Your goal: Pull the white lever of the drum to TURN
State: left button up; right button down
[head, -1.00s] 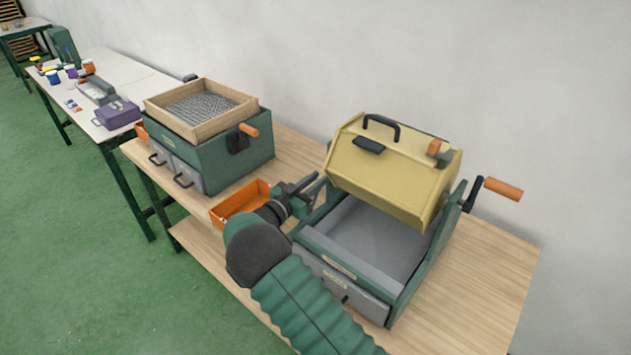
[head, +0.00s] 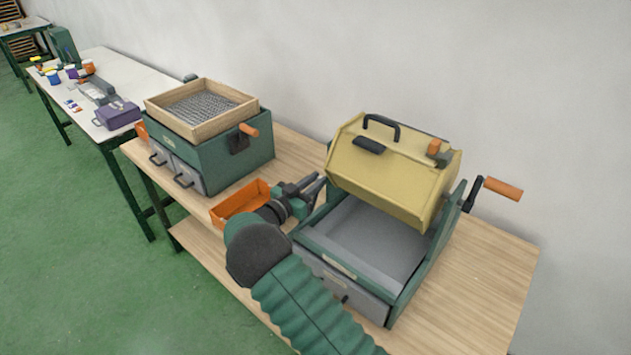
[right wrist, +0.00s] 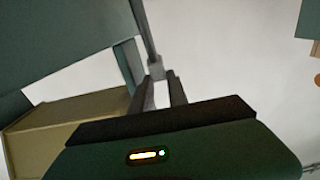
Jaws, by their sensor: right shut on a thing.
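The yellow drum (head: 385,178) sits in a green frame on the wooden bench, with a black handle on top and an orange-handled crank at its right. My right gripper (head: 314,184) is at the drum's left side. In the right wrist view its two dark fingers (right wrist: 160,92) are shut on a pale piece (right wrist: 161,95), which I take to be the white lever. A grey rod (right wrist: 145,32) with a light block at its end shows just beyond the fingertips. In the head view the lever is hidden by the gripper and frame. My left gripper is not in view.
A grey tray (head: 365,243) lies under the drum, above a grey drawer. An orange bin (head: 240,203) stands close to my right gripper. A green box with a wooden sieve (head: 201,107) stands further left. The bench's right end (head: 480,290) is clear.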

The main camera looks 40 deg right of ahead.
jog(key=shift+d+r, duration=0.1)
jog(key=shift+a+b, duration=0.2)
jog(key=shift+b, duration=0.15)
jog(key=shift+a+f+h+b, duration=0.2)
jog(key=shift+a+h+b, duration=0.2)
jog(key=shift+h, duration=0.2)
jog(key=shift+a+r, duration=0.15)
jog(key=shift+r, duration=0.15)
jog(key=c, duration=1.6)
grip_release()
jog(key=shift+o, duration=0.2)
jog(key=shift+a, duration=0.1)
jog(key=s+a+f, duration=0.2)
jog(key=a, duration=1.4)
jog(key=shift+s+a+f, duration=0.2)
jog(key=shift+s+a, duration=0.05)
jog(key=shift+a, duration=0.05)
